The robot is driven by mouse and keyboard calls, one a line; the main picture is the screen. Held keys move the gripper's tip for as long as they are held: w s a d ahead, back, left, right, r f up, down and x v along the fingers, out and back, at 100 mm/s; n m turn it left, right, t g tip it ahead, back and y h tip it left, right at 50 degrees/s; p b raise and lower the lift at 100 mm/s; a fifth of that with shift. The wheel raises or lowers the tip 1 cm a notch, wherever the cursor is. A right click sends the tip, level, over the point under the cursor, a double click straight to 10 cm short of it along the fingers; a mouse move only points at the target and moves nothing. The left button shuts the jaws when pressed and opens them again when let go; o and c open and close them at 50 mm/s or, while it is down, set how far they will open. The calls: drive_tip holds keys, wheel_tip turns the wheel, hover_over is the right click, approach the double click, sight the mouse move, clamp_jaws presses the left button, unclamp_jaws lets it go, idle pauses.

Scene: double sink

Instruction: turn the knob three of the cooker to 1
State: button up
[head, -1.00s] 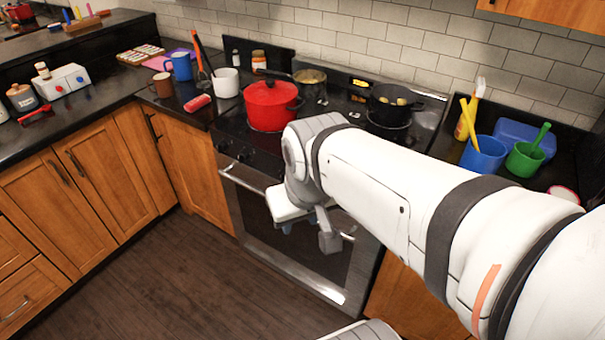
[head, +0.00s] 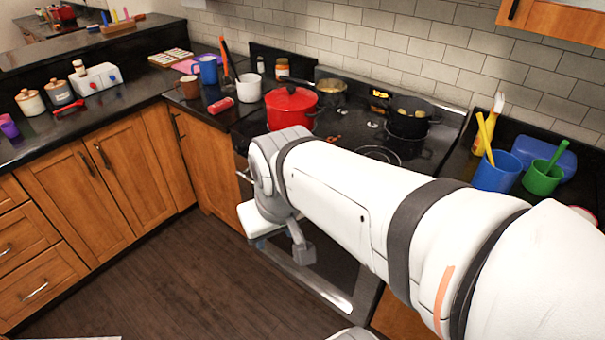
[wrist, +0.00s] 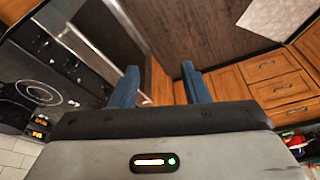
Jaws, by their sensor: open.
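The cooker (head: 435,150) is black with a steel-edged oven front. It also shows at the left of the wrist view (wrist: 20,65), where small dark knobs (wrist: 45,45) sit in a row along its front panel. My arm hides most of that panel in the head view, and I cannot make out the knobs' numbers or settings. My gripper (wrist: 159,70) is open and empty, its two blue fingers apart over the floor and beside the oven handle (wrist: 85,62). In the head view it hangs in front of the cooker's left side, touching no knob.
A red pot (head: 290,108), a small pan (head: 331,90) and a black pan (head: 407,124) stand on the cooker. A white mug (head: 248,88) stands left of it, and blue (head: 497,172) and green (head: 541,178) cups right.

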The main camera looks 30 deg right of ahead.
drive_tip(key=o, duration=0.4)
drive_tip(key=d+f+n+g+h+b, duration=0.1)
drive_tip(key=d+f, duration=0.2)
drive_tip(key=d+f+n+g+h+b, duration=0.1)
drive_tip(key=d+f+g+h, duration=0.1)
drive_tip(key=d+f, duration=0.1)
drive_tip(key=d+f+n+g+h+b, duration=0.1)
drive_tip(key=d+f+h, duration=0.1)
drive_tip(key=d+f, duration=0.1)
drive_tip(key=shift+w+d+f+n+g+b, duration=0.1)
drive_tip(key=shift+w+d+n+g+b, duration=0.1)
drive_tip(key=shift+d+n+g+b, duration=0.15)
drive_tip(key=shift+c, duration=0.2)
drive_tip(key=w+d+f+n+g+h+b, duration=0.1)
drive_tip(key=w+d+f+n+h+b, duration=0.15)
drive_tip(key=d+h, duration=0.2)
drive_tip(key=w+d+f+n+g+h+b, duration=0.1)
drive_tip(key=w+d+f+n+h, duration=0.1)
drive_tip(key=d+f+n+h, duration=0.3)
drive_tip(key=w+d+f+n+t+h+b, duration=0.35)
drive_tip(key=w+f+n+t, duration=0.55)
drive_tip(key=w+f+n, duration=0.4)
drive_tip(key=w+d+y, duration=0.1)
drive_tip(key=w+d, duration=0.1)
drive_tip(key=d, duration=0.5)
drive_tip(key=shift+w+d, duration=0.3)
drive_tip(key=shift+d, duration=0.05)
